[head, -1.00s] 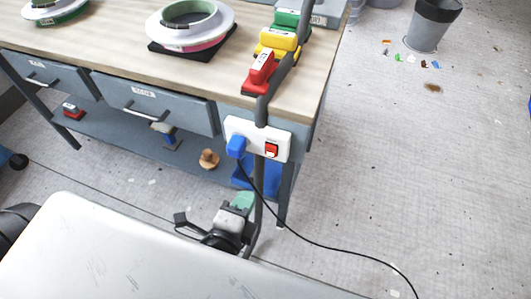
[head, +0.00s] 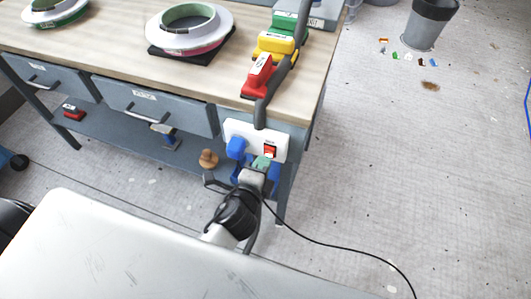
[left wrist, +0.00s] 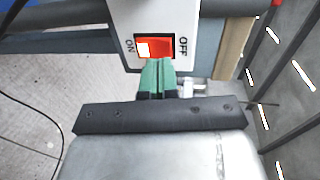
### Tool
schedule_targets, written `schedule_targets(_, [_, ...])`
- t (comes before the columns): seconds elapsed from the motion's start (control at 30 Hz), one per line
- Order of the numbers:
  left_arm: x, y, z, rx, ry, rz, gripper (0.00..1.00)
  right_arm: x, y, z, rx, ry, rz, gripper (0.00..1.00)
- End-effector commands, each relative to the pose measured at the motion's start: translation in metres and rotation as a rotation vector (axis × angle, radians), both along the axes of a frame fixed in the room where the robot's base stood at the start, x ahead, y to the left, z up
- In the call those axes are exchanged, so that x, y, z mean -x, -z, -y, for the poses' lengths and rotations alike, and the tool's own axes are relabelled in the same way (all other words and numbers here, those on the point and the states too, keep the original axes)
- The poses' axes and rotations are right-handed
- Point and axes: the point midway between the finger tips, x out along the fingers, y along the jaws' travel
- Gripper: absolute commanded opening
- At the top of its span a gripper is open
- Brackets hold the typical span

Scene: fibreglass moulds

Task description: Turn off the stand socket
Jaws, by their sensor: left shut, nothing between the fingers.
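The white stand socket (head: 256,133) is fixed on a grey post at the bench's near corner. A blue plug (head: 236,148) sits in its left side. A red rocker switch (head: 270,149) is on its right side. In the left wrist view the switch (left wrist: 164,46) has ON at its left and OFF at its right, with a white patch near ON. My left gripper (head: 262,163) is shut and empty, its green fingertips (left wrist: 157,66) just at the switch's lower edge. Whether they touch it, I cannot tell. My right gripper is not in view.
A black cable (head: 320,243) runs from the plug across the floor. Red, yellow and green blocks (head: 272,46) stand on the bench (head: 115,45) above the socket. Ring moulds (head: 190,27) lie further left. The floor at right is mostly clear.

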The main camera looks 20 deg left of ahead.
Motion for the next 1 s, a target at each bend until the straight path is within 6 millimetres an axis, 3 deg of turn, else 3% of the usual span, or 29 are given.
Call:
schedule_targets(0.23, [-0.022, -0.003, 0.001, -0.001, 0.0, -0.001, 0.0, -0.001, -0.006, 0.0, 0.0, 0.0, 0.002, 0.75])
schedule_targets(0.57, [-0.024, -0.003, 0.001, -0.001, 0.0, -0.001, 0.0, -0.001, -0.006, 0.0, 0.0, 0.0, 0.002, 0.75])
schedule_targets(0.7, [-0.032, -0.01, 0.001, -0.001, -0.001, -0.001, 0.0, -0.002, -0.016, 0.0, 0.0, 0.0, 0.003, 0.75])
schedule_targets(1.0, [-0.03, -0.006, 0.0, -0.001, 0.0, -0.002, 0.0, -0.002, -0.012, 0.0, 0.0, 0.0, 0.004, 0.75])
